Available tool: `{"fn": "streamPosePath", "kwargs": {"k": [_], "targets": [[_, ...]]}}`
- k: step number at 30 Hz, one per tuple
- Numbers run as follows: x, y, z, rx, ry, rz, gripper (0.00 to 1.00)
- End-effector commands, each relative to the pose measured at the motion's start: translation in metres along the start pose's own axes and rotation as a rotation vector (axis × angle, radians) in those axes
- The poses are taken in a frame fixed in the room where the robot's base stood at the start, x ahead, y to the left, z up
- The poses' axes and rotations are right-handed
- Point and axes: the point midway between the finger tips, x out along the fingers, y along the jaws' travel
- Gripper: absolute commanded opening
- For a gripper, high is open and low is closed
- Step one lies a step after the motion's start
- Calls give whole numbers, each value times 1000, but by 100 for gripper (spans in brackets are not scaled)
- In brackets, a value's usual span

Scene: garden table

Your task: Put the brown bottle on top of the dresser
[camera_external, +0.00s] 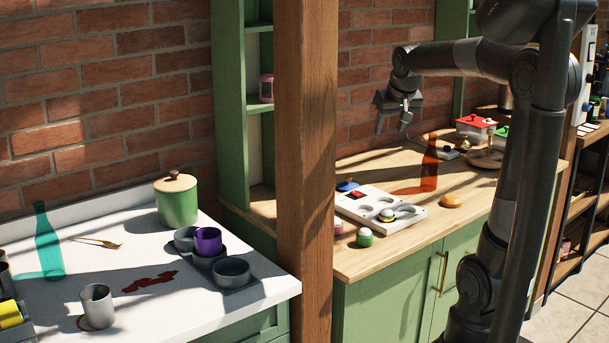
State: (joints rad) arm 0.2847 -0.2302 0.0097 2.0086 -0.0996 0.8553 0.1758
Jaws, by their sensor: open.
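An orange-brown see-through bottle (429,168) stands upright on the wooden top (355,258) of the green cabinet at the right. It is the only bottle near brown in view. My gripper (394,118) hangs open and empty above the back of this wooden top, near the brick wall. It is up and to the left of the bottle, apart from it. Two green cabinets show, one with the wooden top and one with a white top (215,300); I cannot tell which is the dresser.
A wooden post (305,150) stands between the two cabinets. A muffin tray (385,207), a small green jar (364,237) and a red-lidded pot (475,125) are around the bottle. A teal bottle (48,245), bowls (231,270) and a green canister (177,203) stand on the white top.

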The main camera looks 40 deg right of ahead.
Motion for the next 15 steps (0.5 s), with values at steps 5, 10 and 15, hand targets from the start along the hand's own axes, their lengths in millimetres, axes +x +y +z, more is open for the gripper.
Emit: {"fn": "streamPosePath", "kwargs": {"k": [5, 10, 15], "targets": [[-30, -31, 80, -126, -3, -75, 47], [-43, -46, 154, -237, -11, -141, 47], [-45, -52, 206, -317, -18, -188, 47]]}}
